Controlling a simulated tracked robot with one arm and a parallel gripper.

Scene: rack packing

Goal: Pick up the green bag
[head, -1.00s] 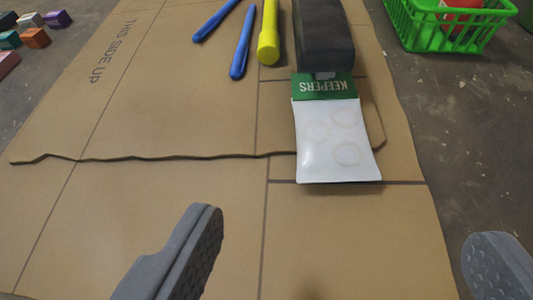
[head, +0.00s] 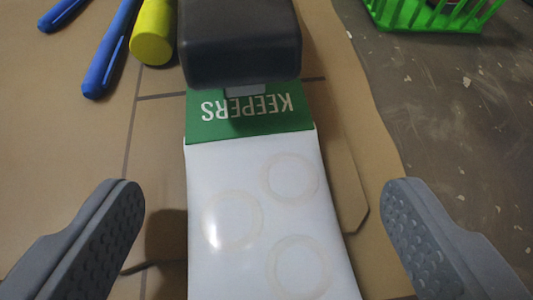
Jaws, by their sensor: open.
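A white bag with a green top band reading "KEEPERS" (head: 258,205) lies on the cardboard, its label upside down in the picture. It is the only thing with green on it that looks like a bag. Faint round shapes show through its white part. A dark block (head: 240,40) stands at the far end of the bag and overhangs the green band. My gripper (head: 262,215) is open, with one grey finger on each side of the bag. Neither finger appears to touch it. The near end of the bag is cut off by the frame.
Blue sticks (head: 112,48) and a yellow cylinder (head: 154,32) lie left of the dark block. A green basket (head: 430,14) stands at the upper right on the dark floor. Bare cardboard (head: 60,150) lies left of the bag.

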